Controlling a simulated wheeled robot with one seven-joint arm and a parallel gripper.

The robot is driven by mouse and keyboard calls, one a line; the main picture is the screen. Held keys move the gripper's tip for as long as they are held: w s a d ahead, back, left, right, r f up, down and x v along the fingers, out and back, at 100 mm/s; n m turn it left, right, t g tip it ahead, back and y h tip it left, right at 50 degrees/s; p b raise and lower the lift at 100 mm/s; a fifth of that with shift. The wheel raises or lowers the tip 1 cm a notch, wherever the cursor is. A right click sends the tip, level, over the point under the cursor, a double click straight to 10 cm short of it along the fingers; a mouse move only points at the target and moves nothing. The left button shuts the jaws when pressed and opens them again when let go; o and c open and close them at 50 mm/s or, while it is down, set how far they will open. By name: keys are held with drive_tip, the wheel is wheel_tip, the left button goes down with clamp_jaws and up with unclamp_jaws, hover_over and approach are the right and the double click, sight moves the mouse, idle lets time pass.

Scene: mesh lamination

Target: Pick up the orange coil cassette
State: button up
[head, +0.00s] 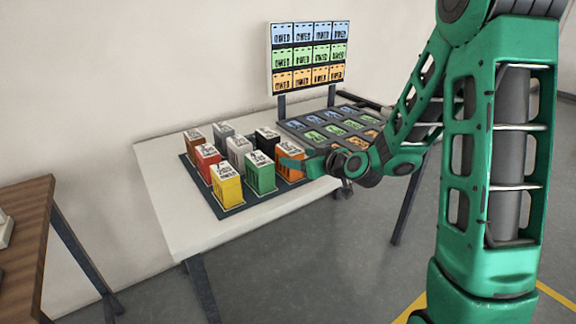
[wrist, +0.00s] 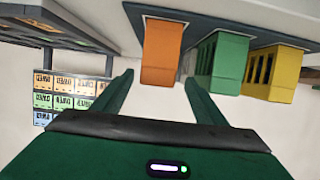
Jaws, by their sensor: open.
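The orange coil cassette (head: 291,175) stands upright at the right edge of a dark mat in the head view, partly hidden by my gripper (head: 285,162). In the wrist view, which looks upside down, the orange cassette (wrist: 162,52) sits ahead of my gripper (wrist: 158,78), in line with the gap between its two green fingers. The fingers are apart with nothing between them. They appear just short of the cassette or at its near side; I cannot tell whether they touch it.
A green cassette (head: 260,172) and a yellow cassette (head: 227,187) stand close by. Red (head: 208,160), white (head: 238,151), brown (head: 195,138), grey (head: 223,132) and black (head: 267,140) cassettes share the mat. A slotted tray (head: 290,125) and a label board (head: 308,57) are behind.

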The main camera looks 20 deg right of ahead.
drive_tip(key=shift+d+x, duration=0.2)
drive_tip(key=shift+x, duration=3.2)
drive_tip(key=shift+w, duration=0.1)
drive_tip(key=c, duration=1.7)
